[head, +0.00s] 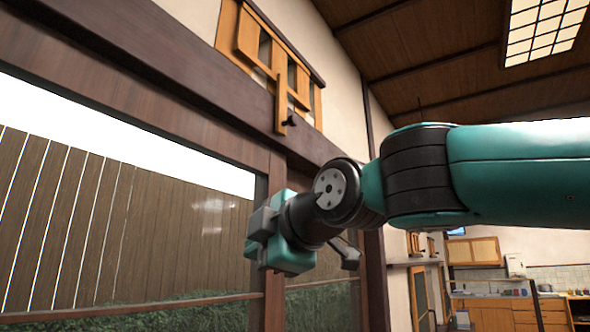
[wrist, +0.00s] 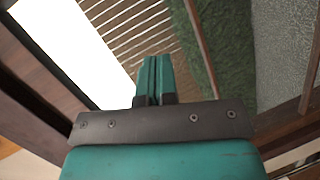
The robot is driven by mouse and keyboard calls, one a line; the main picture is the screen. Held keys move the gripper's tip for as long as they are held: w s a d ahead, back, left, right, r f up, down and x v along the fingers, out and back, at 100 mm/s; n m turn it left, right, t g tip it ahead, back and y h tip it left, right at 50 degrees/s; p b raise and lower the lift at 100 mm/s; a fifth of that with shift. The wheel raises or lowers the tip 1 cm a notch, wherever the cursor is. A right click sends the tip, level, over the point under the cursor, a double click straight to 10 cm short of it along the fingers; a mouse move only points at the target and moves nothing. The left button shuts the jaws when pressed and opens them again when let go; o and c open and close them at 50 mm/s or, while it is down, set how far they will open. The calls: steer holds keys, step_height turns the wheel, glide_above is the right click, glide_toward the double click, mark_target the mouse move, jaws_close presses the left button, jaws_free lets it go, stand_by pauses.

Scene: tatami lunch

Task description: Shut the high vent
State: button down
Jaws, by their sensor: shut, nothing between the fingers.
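The high vent (head: 262,48) is a wooden slatted panel set in the wall above the dark beam, in the upper middle of the head view. Dark gaps show between its slats, so it looks at least partly open. A wooden pull bar (head: 281,105) hangs from it, with a small dark knob near its lower end. My gripper (head: 264,236) is below the vent and the bar, in front of the window post, apart from both. In the wrist view my gripper (wrist: 154,75) has its teal fingers together and empty. The vent is not visible there.
A large window with a dark wooden frame (head: 180,95) fills the left, showing a plank fence (head: 70,220) and hedge outside. My arm reaches in from the right. A kitchen counter (head: 500,312) stands far off at lower right. Open air lies between gripper and vent.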

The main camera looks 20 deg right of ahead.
mark_target(292, 118)
steer(key=s+d+r+n+t+h, duration=0.1)
steer(key=d+r+n+t+h, duration=0.2)
steer(key=r, duration=0.8)
steer(key=s+d+r+t+h, duration=0.1)
steer(key=s+d+r+t, duration=0.2)
steer(key=r, duration=0.8)
steer(key=shift+t, duration=0.8)
steer(key=p+x, duration=0.2)
steer(key=x, duration=0.2)
steer(key=d+p+x, duration=0.1)
steer(key=p+x, duration=0.2)
steer(key=x, duration=0.1)
steer(key=d+p+x, duration=0.1)
steer(key=p+x, duration=0.2)
steer(key=x, duration=0.2)
steer(key=shift+s+d+r, duration=0.15)
steer(key=shift+r, duration=0.25)
steer(key=shift+w+d+p, duration=0.3)
steer(key=shift+w+p, duration=0.05)
steer(key=shift+w, duration=0.05)
steer(key=shift+w, duration=0.1)
